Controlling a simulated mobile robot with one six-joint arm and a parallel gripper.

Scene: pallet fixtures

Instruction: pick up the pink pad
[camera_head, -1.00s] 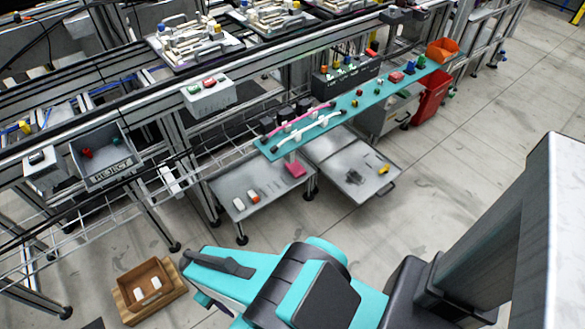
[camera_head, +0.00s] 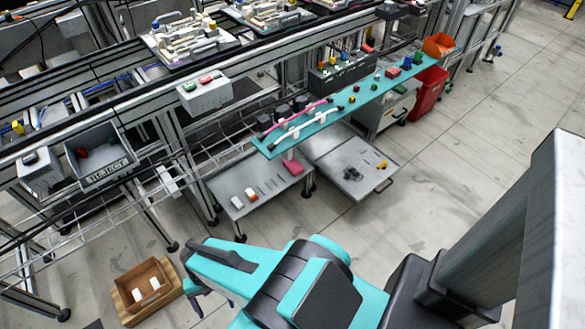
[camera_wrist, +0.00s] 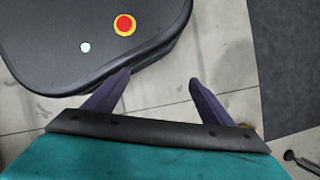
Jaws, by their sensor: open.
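The pink pad (camera_head: 293,167) lies on the grey lower shelf (camera_head: 262,205), near its back right corner, below the teal shelf. It does not show in the wrist view. My gripper (camera_wrist: 158,82) is open in the wrist view, with two dark purple fingers apart and only floor between them. In the head view the fingers show partly beside the teal arm, low and left of the pad and well apart from it.
The teal shelf (camera_head: 266,149) overhangs the pad and carries a pink and a white tube. Two white pieces (camera_head: 237,202) lie on the lower shelf. A wooden box (camera_head: 127,302) sits on the floor at left. Floor in front is clear.

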